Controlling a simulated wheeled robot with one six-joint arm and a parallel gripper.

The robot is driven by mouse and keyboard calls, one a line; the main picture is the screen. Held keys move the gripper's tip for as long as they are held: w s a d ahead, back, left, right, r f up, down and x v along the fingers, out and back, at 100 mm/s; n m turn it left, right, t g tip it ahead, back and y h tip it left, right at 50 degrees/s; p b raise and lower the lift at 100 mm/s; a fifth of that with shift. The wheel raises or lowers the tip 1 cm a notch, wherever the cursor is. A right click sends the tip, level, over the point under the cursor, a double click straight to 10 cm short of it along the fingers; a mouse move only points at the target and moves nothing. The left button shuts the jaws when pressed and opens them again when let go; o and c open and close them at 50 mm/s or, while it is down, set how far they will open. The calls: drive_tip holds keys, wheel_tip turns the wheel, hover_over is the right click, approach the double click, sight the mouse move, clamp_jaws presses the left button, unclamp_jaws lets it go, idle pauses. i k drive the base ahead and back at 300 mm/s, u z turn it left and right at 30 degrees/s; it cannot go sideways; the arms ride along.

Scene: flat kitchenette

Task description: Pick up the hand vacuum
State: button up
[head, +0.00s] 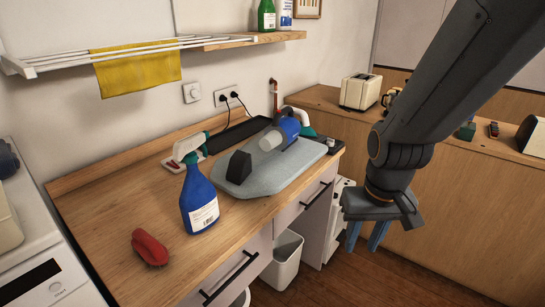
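The hand vacuum (288,130) lies on a grey flat pad (262,184) at the far part of the wooden counter in the head view. It has a blue body, a pale cylindrical front pointing left, and a white and teal part behind it. A black wedge-shaped piece (239,167) stands on the pad in front of the pale end; I cannot tell whether it is joined to the vacuum. My gripper (366,238) points down to the right of the counter, apart from the vacuum. Its two blue fingers are spread with nothing between them.
A blue spray bottle (199,199) stands left of the pad, and a red brush-like object (150,247) lies nearer. A black tray (236,134) lies behind. A drying rack (120,55) and shelf overhang the counter. A bin (284,262) stands below.

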sight(284, 132)
drive_tip(key=k, duration=0.15)
drive_tip(key=z, duration=0.95)
drive_tip(key=i, duration=1.05)
drive_tip(key=u, duration=0.95)
